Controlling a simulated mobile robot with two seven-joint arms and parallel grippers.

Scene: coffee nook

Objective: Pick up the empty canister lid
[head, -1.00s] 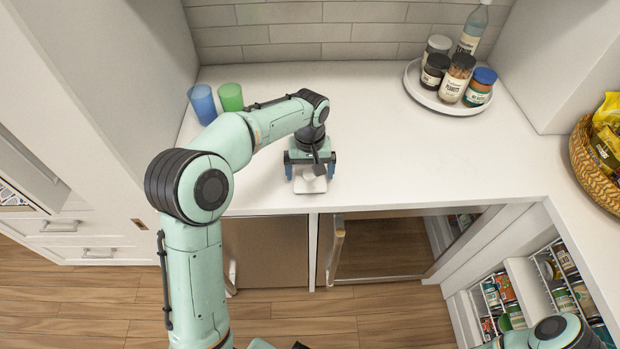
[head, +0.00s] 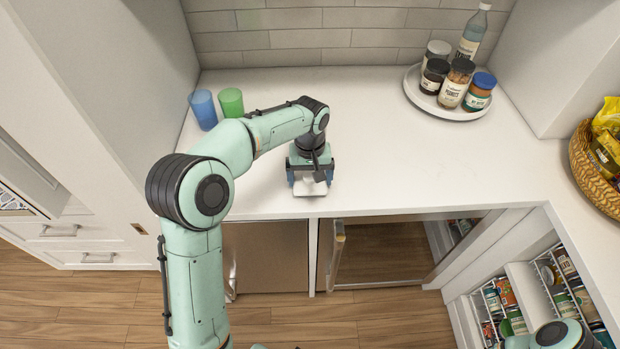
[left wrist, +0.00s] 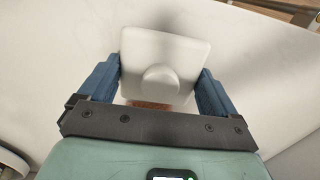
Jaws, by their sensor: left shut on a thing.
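The canister lid is a white rounded square with a round knob, near the counter's front edge in the head view (head: 311,189). In the left wrist view the lid (left wrist: 178,50) lies between the two blue fingers, with its knob facing the camera. My left gripper (head: 311,176) points down over the counter and is shut on the lid; it also shows in the left wrist view (left wrist: 160,88). A small brown patch shows below the lid's edge there; I cannot tell what it is. My right gripper is out of view.
The white counter (head: 400,160) is clear around the gripper. A blue cup (head: 203,110) and a green cup (head: 231,102) stand at the back left. A round tray (head: 418,98) with jars and a bottle is at the back right. A wicker basket (head: 594,175) stands at far right.

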